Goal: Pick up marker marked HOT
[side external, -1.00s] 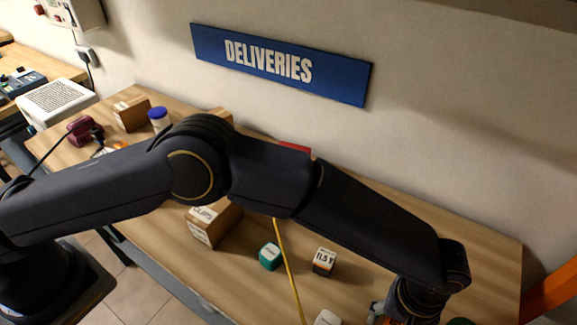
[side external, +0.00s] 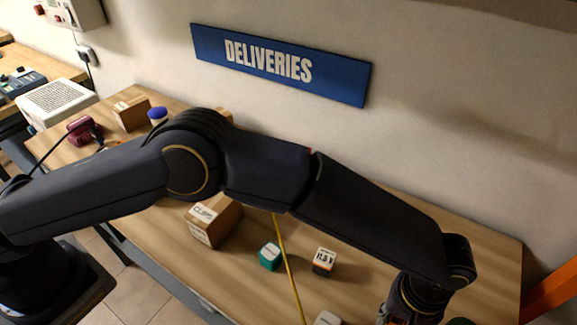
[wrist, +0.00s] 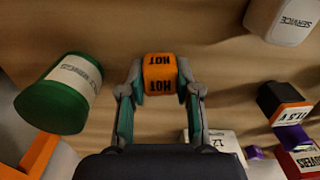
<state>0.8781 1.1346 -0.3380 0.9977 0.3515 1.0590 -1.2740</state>
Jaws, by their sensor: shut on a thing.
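The orange marker with HOT printed on it in black (wrist: 159,75) sits between my gripper's two fingertips (wrist: 160,82) in the wrist view. Both fingers touch its sides, so my gripper is shut on it. It appears near the wooden surface; I cannot tell whether it is lifted clear. In the side external view my gripper is mostly cut off by the bottom edge, and the marker is hard to make out there.
In the wrist view a green cylinder (wrist: 55,106) stands to the left. A white SERVICE block (wrist: 282,20), a black-and-orange block (wrist: 284,103) and a red block (wrist: 301,158) lie right. A yellow strip (side external: 289,268) crosses the table (side external: 360,285).

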